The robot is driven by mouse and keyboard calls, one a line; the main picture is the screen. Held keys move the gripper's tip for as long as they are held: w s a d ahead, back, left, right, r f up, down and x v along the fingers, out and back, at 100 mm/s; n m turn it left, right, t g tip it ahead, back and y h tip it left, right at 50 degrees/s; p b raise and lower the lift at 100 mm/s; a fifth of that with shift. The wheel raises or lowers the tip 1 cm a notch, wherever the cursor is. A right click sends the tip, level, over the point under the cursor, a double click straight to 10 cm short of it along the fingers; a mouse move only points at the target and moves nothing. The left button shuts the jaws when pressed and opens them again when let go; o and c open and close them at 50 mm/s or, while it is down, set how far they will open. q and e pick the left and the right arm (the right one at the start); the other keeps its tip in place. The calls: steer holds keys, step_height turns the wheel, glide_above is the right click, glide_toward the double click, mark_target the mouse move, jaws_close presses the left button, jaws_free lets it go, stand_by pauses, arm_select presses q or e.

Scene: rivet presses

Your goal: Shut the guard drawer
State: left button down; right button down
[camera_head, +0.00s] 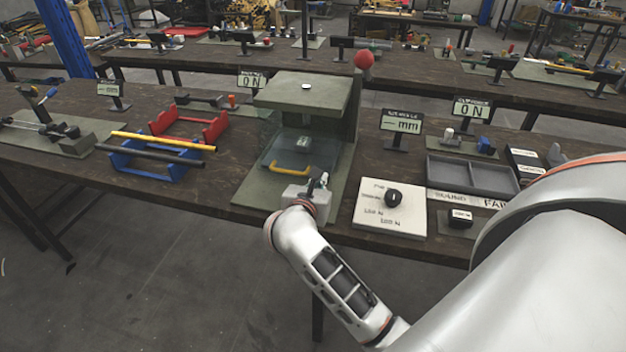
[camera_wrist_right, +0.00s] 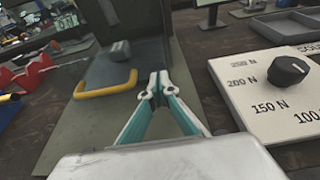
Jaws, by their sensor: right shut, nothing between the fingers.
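The rivet press (camera_head: 305,92) stands on a green base plate on the near table. Its clear guard drawer (camera_head: 272,150) reaches out towards me from under the press top, with a yellow handle (camera_head: 290,169) across its front. The handle also shows in the right wrist view (camera_wrist_right: 105,90), left of the fingertips. My right gripper (camera_head: 318,184) is just in front of the handle and a little to its right, shut and empty. Its closed fingertips (camera_wrist_right: 158,82) point at the press and look apart from the handle. My left gripper is out of view.
A white dial panel (camera_head: 390,208) with a black knob lies right of the press, close to my right gripper. A grey tray (camera_head: 472,175) and displays stand farther right.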

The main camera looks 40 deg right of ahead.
mark_target(325, 167)
steer(key=shift+w+d, duration=0.4)
steer(key=shift+d, duration=0.1)
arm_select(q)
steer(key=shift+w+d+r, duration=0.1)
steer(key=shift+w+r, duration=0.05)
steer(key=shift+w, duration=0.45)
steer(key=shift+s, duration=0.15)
arm_select(e)
steer(key=shift+s, duration=0.1)
steer(key=shift+d, duration=0.1)
steer(key=w+d+b, duration=0.1)
steer(key=w+d, duration=0.2)
steer(key=shift+w+d, duration=0.1)
steer(key=shift+d, duration=0.1)
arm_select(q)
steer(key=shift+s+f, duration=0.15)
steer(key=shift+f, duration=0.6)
arm_select(e)
steer(key=shift+r, duration=0.2)
